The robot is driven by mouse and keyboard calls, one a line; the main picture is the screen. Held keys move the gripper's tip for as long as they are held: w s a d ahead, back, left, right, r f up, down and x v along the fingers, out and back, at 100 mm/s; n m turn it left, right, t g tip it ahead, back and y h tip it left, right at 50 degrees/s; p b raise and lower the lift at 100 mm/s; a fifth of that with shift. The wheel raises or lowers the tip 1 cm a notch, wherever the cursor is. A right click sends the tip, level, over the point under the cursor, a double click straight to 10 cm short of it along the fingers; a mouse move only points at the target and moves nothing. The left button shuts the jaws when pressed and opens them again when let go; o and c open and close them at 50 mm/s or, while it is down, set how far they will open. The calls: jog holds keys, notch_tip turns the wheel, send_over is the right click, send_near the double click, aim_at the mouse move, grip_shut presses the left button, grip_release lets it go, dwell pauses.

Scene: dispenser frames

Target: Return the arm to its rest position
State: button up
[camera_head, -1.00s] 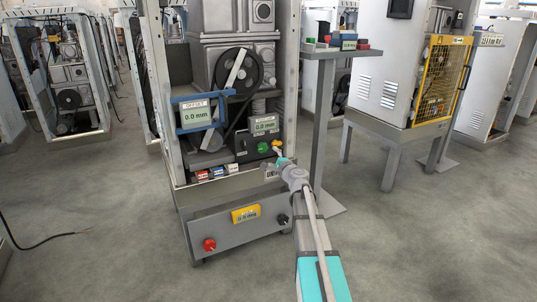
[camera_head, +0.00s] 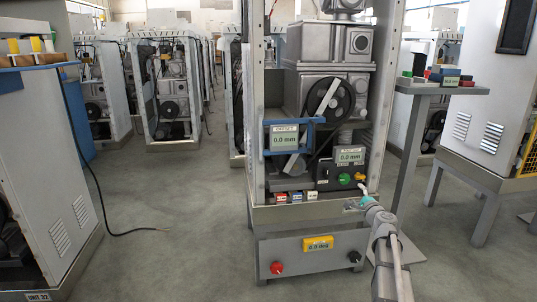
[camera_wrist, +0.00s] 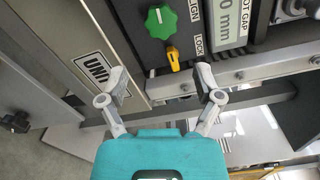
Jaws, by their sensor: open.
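My gripper (camera_head: 364,200) is at the front of the dispenser frame (camera_head: 257,120), just below its green knob (camera_head: 344,179) and yellow lever (camera_head: 360,177). My arm reaches up to it from the bottom right of the head view. In the wrist view my gripper (camera_wrist: 163,76) is open, its two fingers spread with nothing between them. The green knob (camera_wrist: 161,22) and yellow lever (camera_wrist: 173,58) lie ahead of the fingers and appear apart from them. The lever points down in the wrist view.
The frame's lower rail (camera_wrist: 245,78) runs close by the right finger. A front panel (camera_head: 300,256) with red and black knobs is below. A small stand (camera_head: 445,88) with coloured blocks is at right, a cabinet (camera_head: 40,170) at left.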

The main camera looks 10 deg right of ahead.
jog(key=s+a+n+g+y+p, duration=0.2)
jog(key=s+a+n+g+p, duration=0.15)
jog(key=a, duration=0.45)
jog(key=s+a+n+g+y+p, duration=0.2)
jog(key=s+a+n+g+p, duration=0.1)
jog(key=a+n, duration=0.3)
jog(key=s+a+n+g+y+p, duration=0.2)
jog(key=s+a+n+g+p, duration=0.15)
jog(key=a, duration=0.55)
jog(key=s+a+r+n+g+h+p, duration=0.1)
jog(key=s+a+n+g+h+p, duration=0.25)
jog(key=s, duration=0.65)
jog(key=s+r+n+g+h+p, duration=0.1)
jog(key=s+n+g+h+p, duration=0.3)
jog(key=s+p, duration=0.45)
notch_tip(320, 180, up, 38)
jog(key=p, duration=3.6)
jog(key=shift+s+a+f+y, duration=0.2)
jog(key=shift+s+y, duration=0.25)
jog(key=shift+d+g, duration=0.1)
jog(key=shift+g, duration=0.15)
